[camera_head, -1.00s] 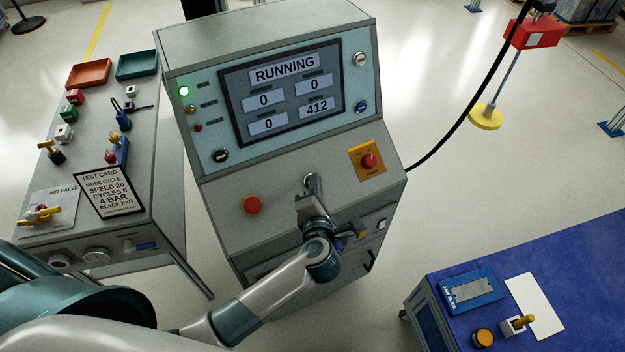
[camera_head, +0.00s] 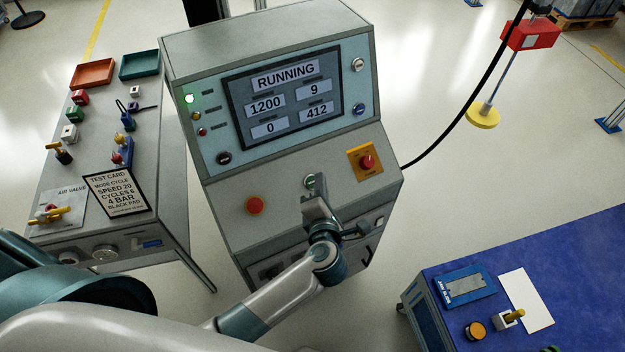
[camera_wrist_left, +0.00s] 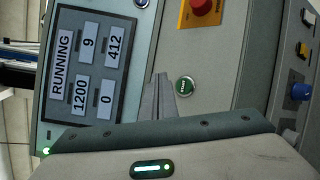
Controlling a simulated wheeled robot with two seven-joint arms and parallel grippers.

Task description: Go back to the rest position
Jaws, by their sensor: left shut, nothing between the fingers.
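My left gripper (camera_head: 318,188) is in front of the sloped panel of the grey control console (camera_head: 265,28). Its fingers are shut with nothing between them. In the left wrist view the shut fingers (camera_wrist_left: 159,97) point at the panel, beside a green round button (camera_wrist_left: 185,86). The button also shows just above the fingertips in the head view (camera_head: 310,181). I cannot tell whether the fingertips touch the panel. The console screen (camera_head: 283,95) reads RUNNING, with 1200, 9, 0 and 412. A green lamp (camera_head: 190,99) is lit. My right gripper is not in view.
On the panel are a red button (camera_head: 255,205) and a red stop button on a yellow plate (camera_head: 367,161). A side bench (camera_head: 160,180) with a test card (camera_head: 117,194) stands left. A blue-topped table (camera_head: 560,270) stands lower right. A yellow disc (camera_head: 482,117) hangs at right.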

